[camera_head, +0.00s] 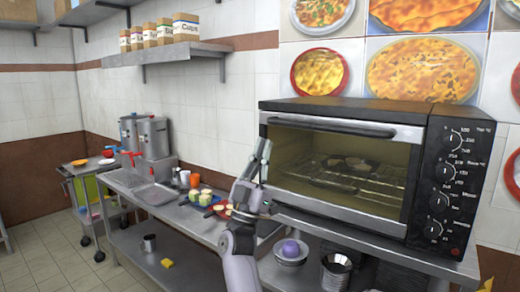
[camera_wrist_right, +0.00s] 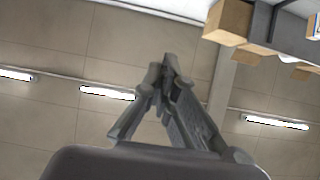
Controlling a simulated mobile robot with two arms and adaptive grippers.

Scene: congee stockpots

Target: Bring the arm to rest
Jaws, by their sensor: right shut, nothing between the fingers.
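My right gripper (camera_head: 263,148) is raised in front of the left part of the black toaster oven (camera_head: 345,112), with its fingers pointing up. Its fingers are shut with nothing between them. In the right wrist view the gripper (camera_wrist_right: 161,72) points towards the ceiling, its fingertips together. My right arm comes up from the bottom of the head view. I cannot tell whether the gripper touches the oven. My left gripper is not in view.
Two steel stockpots (camera_head: 153,138) stand at the back left of the steel counter (camera_head: 128,180). A purple ball (camera_head: 290,249) sits in bowls below the oven. Boxes (camera_head: 185,26) line a wall shelf (camera_head: 180,51).

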